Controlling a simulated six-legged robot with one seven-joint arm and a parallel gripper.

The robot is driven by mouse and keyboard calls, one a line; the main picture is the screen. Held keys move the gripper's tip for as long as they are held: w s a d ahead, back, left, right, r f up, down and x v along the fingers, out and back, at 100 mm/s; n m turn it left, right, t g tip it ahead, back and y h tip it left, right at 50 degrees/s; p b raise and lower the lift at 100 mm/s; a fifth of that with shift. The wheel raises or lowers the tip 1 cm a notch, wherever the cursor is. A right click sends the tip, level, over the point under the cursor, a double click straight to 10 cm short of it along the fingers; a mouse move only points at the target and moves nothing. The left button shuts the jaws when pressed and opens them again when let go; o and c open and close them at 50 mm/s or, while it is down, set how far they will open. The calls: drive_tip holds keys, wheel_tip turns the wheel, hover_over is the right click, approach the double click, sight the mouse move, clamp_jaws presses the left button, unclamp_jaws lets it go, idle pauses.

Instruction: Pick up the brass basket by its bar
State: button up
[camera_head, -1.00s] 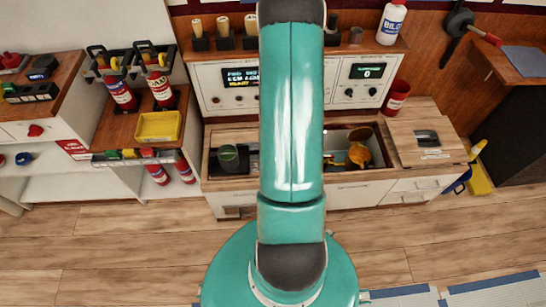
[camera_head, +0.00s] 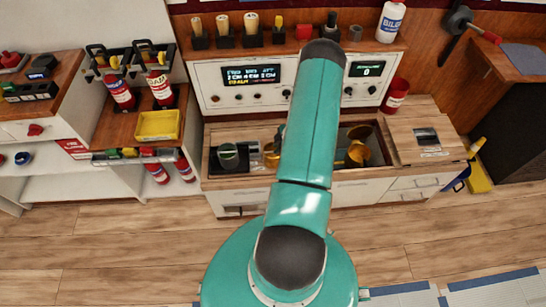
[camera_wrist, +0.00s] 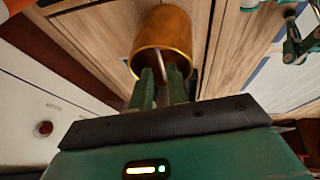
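The brass basket (camera_wrist: 163,32) is a brown-gold round vessel just beyond my fingertips in the wrist view. A pale bar shows at its near rim, in the narrow gap between the two fingers of my gripper (camera_wrist: 160,82). The fingers stand close together and look shut on this bar, though their contact is partly hidden.
A wooden lid (camera_head: 415,150) lies to the right. The control panel (camera_head: 250,87) stands behind.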

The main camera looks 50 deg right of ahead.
hover_over(273, 155)
drive_tip(key=s+a, duration=0.2)
drive_tip(key=f, duration=0.4)
drive_tip(key=shift+w+f, duration=0.2)
drive_tip(key=shift+f, duration=0.1)
clamp_jaws()
drive_tip(key=shift+r, duration=0.2)
